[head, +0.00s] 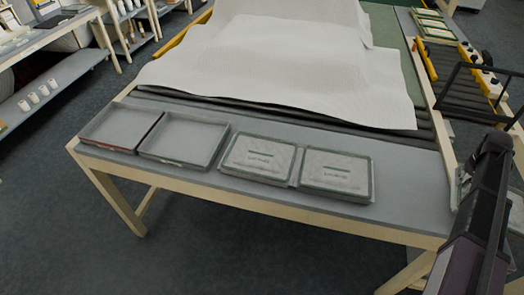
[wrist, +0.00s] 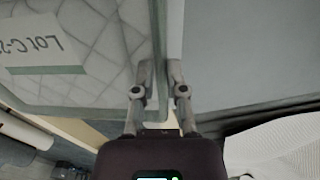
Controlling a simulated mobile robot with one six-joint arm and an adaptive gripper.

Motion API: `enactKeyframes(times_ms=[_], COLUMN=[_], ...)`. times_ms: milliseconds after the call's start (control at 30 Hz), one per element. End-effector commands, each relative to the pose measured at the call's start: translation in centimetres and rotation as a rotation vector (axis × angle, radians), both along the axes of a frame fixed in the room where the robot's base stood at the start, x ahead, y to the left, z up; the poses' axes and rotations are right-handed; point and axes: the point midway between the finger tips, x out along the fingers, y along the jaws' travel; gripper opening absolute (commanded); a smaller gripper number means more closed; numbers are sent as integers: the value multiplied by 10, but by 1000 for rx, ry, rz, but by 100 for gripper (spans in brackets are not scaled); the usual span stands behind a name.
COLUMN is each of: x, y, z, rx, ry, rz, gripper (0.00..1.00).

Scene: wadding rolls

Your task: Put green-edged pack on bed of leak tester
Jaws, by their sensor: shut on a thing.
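In the wrist view, my gripper (wrist: 161,70) is shut on the edge of a green-edged pack (wrist: 90,55). The pack has a pale quilted face, a green border and a white label starting "LOT C-2", which shows upside down. It fills the upper left; its far part is outside the picture. In the head view my dark arm comes in at the lower right, and a pale piece (head: 515,212) shows partly behind it; the fingers are hidden there. I cannot make out for certain which thing is the leak tester or its bed.
Two empty grey trays (head: 122,108) (head: 184,120) stand on the bench (head: 300,205). Beside them lie two green-edged packs (head: 258,159) (head: 336,174). White wadding (head: 270,60) covers the rollers behind. A black frame (head: 478,92) stands at right. The bench's right front is bare.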

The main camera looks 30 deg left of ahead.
Motion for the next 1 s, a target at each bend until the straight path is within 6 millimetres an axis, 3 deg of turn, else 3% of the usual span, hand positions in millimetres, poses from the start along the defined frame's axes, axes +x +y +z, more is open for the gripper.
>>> enactKeyframes(times_ms=[267,700,833,1000], x=[-5,-32,-41,-48], y=[56,191,219,238], z=[13,39,44,47], rx=[-8,-30,-34,-37], ry=[0,-5,-6,-7], rz=[56,194,224,244], gripper=[0,0,0,0])
